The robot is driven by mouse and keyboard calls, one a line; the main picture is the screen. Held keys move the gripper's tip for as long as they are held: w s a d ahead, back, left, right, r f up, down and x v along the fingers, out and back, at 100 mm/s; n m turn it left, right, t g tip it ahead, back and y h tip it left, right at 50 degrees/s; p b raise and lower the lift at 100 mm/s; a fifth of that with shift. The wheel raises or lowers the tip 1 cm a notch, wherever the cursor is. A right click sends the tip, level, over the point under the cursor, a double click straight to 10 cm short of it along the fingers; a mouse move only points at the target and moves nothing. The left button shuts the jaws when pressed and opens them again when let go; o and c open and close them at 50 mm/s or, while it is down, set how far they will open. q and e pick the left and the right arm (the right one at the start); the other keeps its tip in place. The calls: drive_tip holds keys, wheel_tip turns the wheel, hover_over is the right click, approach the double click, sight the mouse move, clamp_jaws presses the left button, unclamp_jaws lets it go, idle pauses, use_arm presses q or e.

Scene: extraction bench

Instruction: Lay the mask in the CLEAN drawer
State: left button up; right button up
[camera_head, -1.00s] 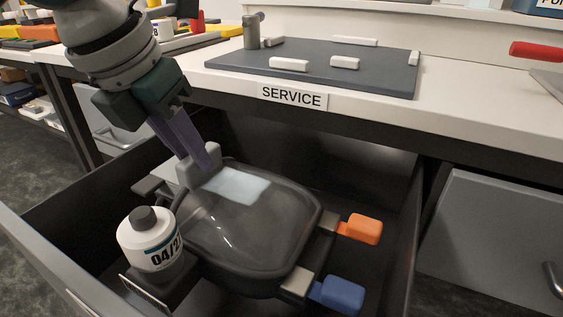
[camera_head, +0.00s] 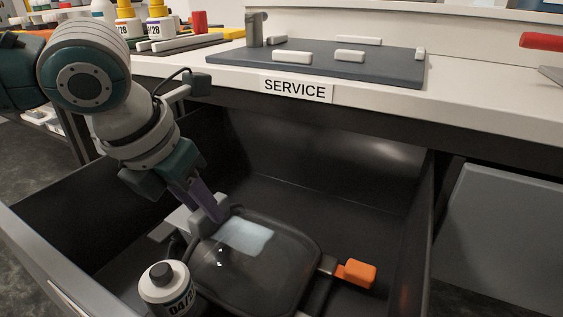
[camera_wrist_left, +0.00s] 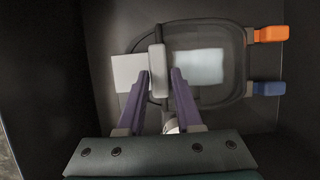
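The mask (camera_head: 262,275) is a dark, smoky face shield with a pale rectangular patch near its upper edge. It lies flat and low inside the open drawer, and it also shows in the left wrist view (camera_wrist_left: 208,94). An orange tab (camera_head: 356,273) sticks out at its right; a blue tab (camera_wrist_left: 268,88) shows in the wrist view. A white canister with a dark cap (camera_head: 167,285) sits at its near left side. My left gripper (camera_head: 210,222) is closed around the mask's grey block (camera_wrist_left: 157,72), one finger on each side. My right gripper is not in view.
The open drawer (camera_head: 75,207) has dark walls around the mask, with bare floor behind and right. Above is the bench with a SERVICE label (camera_head: 295,89) and a dark mat (camera_head: 310,65) holding white blocks. Another grey drawer front (camera_head: 505,235) stands at right.

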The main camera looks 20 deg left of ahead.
use_arm(q)
drive_tip(key=o, duration=0.3)
drive_tip(key=p+v, duration=0.4)
drive_tip(key=v, duration=0.8)
drive_tip(key=shift+w+r+p, duration=0.1)
drive_tip(key=shift+p, duration=0.25)
